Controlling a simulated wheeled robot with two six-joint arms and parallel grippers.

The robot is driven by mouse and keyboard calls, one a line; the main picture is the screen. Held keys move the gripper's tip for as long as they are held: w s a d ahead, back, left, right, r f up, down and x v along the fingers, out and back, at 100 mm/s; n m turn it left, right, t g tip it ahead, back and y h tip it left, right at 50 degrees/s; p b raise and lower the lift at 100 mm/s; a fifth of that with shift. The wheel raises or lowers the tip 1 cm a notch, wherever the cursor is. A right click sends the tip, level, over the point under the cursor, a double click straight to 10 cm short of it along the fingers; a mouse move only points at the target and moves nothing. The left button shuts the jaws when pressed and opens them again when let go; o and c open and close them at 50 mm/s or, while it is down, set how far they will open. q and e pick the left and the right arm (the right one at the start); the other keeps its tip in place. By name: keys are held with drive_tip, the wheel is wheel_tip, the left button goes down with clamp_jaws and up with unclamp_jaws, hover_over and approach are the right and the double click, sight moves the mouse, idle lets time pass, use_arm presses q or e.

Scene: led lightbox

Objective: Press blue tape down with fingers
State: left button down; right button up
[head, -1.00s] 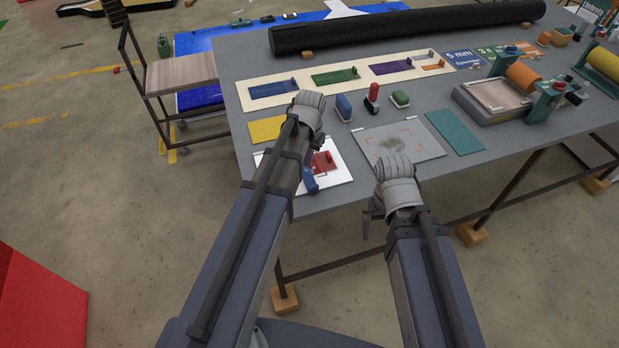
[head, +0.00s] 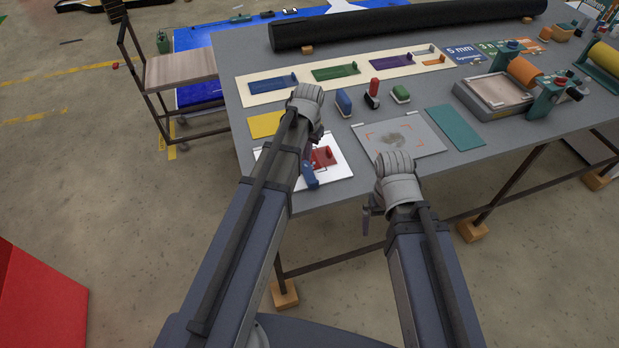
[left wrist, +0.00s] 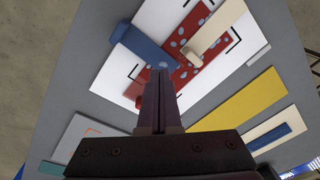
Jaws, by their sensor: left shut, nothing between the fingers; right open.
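The blue tape (head: 310,176) lies over the edge of a red dotted panel (head: 325,157) on a white sheet (head: 338,172) at the table's front left corner. In the left wrist view the blue tape (left wrist: 152,46) is a strip with a raised end at its left. My left gripper (left wrist: 160,74) is shut and empty, its fingertips close to the strip's lower end; whether they touch is unclear. In the head view its fingers are partly hidden by my arm. My right gripper (head: 371,217) is open and empty at the table's front edge, fingers pointing down.
A grey plate with orange corner marks (head: 405,140) lies right of the white sheet. A yellow sheet (head: 266,124) lies behind it. Small blue (head: 343,102), red (head: 374,90) and green (head: 400,94) items stand further back. A black roll (head: 400,27) lies across the rear.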

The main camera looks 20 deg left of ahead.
sight(306, 168)
use_arm(q)
drive_tip(key=shift+w+a+f+b, duration=0.15)
drive_tip(key=shift+f+b, duration=2.15)
drive_tip(key=shift+f, duration=0.15)
drive_tip(key=shift+r, duration=0.1)
drive_tip(key=shift+r+p, duration=1.4)
drive_tip(key=shift+p, duration=0.15)
drive_tip(key=r+p, duration=0.4)
drive_tip(key=shift+s+d, duration=0.2)
drive_tip(key=shift+s, duration=0.05)
